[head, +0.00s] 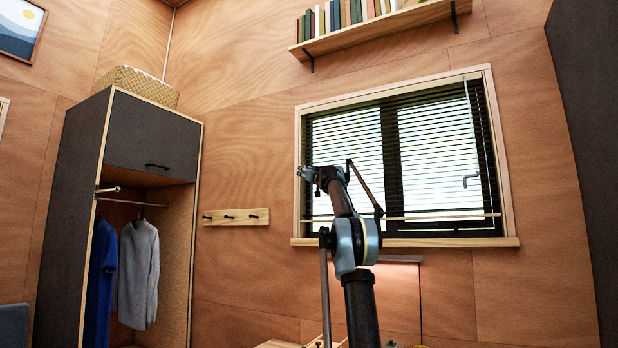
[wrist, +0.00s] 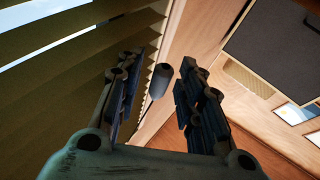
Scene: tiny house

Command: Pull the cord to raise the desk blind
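The desk blind (head: 350,150) hangs lowered over the window, its pale bottom rail (head: 430,217) just above the sill. Its slats (wrist: 60,60) fill the left of the wrist view. My gripper (head: 303,173) is at the blind's left edge. In the wrist view my gripper (wrist: 160,68) is open, with a dark grey cylindrical pull (wrist: 160,81) showing between its fingers. I cannot tell whether a finger touches the pull. The cord itself cannot be made out. A pale wand with a hooked end (head: 470,150) hangs at the blind's right side.
The window sill (head: 460,242) juts out below the blind. A bookshelf (head: 380,28) is above the window. A peg rail (head: 236,217) and an open wardrobe (head: 115,200) with clothes stand to the left. The wall between peg rail and window is bare.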

